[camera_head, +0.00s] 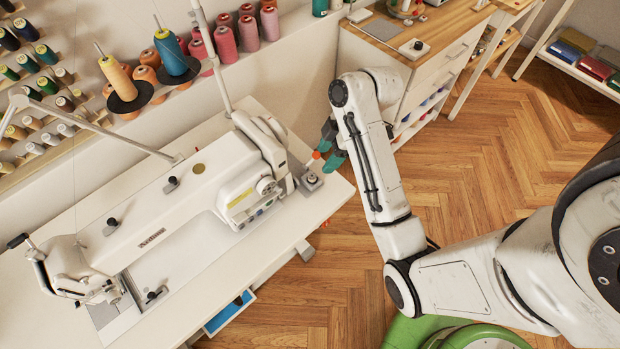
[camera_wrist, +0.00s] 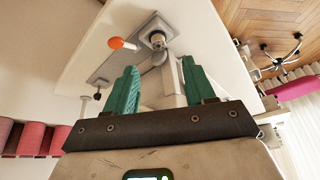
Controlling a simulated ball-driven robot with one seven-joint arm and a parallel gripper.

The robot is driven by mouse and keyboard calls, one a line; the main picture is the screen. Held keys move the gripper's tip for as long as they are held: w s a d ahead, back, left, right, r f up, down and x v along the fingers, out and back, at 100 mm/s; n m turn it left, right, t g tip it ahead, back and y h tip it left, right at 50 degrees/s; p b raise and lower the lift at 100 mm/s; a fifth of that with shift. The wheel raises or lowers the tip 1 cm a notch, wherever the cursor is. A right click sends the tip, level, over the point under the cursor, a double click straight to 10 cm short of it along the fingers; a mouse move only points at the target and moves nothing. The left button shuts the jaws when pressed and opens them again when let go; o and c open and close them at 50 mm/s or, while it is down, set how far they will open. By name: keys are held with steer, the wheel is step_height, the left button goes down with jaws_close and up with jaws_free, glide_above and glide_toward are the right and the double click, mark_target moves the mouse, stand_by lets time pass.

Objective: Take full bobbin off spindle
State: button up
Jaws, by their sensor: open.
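In the head view, my gripper (camera_head: 329,146) hangs over the right end of the white sewing machine table, close to the bobbin winder (camera_head: 311,181). In the wrist view, the two teal fingers of my gripper (camera_wrist: 160,85) are spread apart with nothing held between them. A small silvery round part (camera_wrist: 157,39), which looks like the bobbin on its spindle, stands on the winder plate (camera_wrist: 105,74) beyond the fingertips. It is too small to tell how full it is. An orange-tipped lever (camera_wrist: 117,43) stands beside it; its tip also shows in the head view (camera_head: 316,155).
The sewing machine (camera_head: 165,215) fills the table left of the winder. Thread cones (camera_head: 117,77) stand behind it on a stand and shelf. A wooden-topped cabinet (camera_head: 405,35) is behind my arm.

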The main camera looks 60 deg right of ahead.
mark_target(311, 177)
steer(key=shift+b+x, duration=0.7)
steer(key=shift+x, duration=3.4)
steer(key=shift+w+r, duration=0.1)
steer(key=shift+c, duration=0.2)
jaws_close()
